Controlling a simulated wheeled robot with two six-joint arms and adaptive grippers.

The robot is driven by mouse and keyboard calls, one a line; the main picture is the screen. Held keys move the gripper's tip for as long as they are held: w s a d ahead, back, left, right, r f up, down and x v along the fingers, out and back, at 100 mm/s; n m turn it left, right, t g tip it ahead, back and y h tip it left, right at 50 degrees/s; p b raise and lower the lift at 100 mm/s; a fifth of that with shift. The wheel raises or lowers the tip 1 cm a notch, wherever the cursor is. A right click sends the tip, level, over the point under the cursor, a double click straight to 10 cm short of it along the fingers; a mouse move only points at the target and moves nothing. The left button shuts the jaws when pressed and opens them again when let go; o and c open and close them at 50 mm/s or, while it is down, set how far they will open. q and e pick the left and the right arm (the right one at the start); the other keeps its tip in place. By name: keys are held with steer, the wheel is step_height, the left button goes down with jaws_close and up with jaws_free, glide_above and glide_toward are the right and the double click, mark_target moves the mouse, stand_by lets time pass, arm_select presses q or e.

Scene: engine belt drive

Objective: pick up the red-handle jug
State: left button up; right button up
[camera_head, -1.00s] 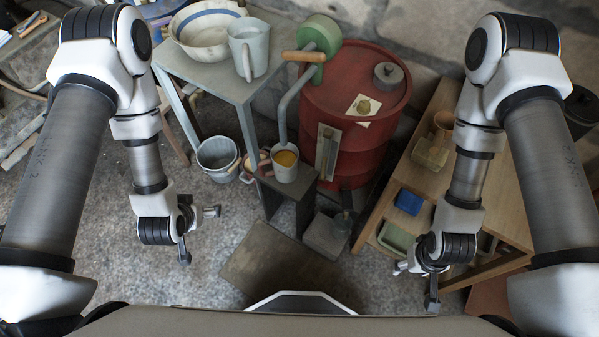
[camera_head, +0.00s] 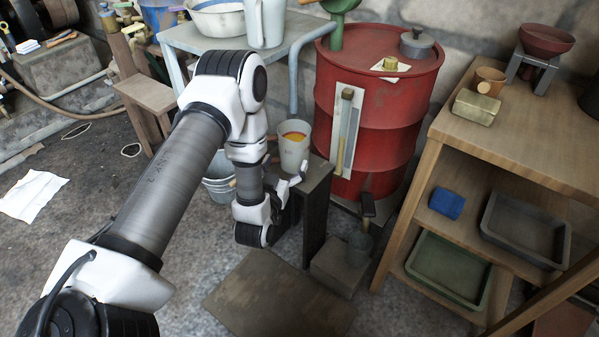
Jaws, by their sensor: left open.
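A pale jug (camera_head: 294,154) with yellow contents stands upright on a small dark stool (camera_head: 313,205) in front of the red drum. Its left side is behind my left wrist, so I cannot see its handle now. A second pale jug (camera_head: 265,22) stands on the light blue table, with a pale handle. My left gripper (camera_head: 293,184) is open, its fingers just below the stool jug in the picture. I cannot tell whether it touches the jug or stool. My right gripper is out of view.
The red drum (camera_head: 380,120) stands close behind the jug. The light blue table (camera_head: 195,42) is at the back left, with a bucket (camera_head: 219,190) below. A wooden shelf unit (camera_head: 520,145) fills the right. A grey block (camera_head: 340,268) sits on the floor.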

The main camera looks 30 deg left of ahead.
mark_target(299, 130)
arm_select(q)
steer(key=x, duration=0.2)
steer(key=b+x, duration=0.1)
steer(key=x, duration=0.2)
steer(key=r+b+x, duration=0.1)
steer(key=x, duration=0.1)
steer(key=shift+w+a, duration=0.1)
steer(key=shift+w, duration=0.1)
steer(key=c, duration=1.2)
steer(key=shift+r, duration=0.2)
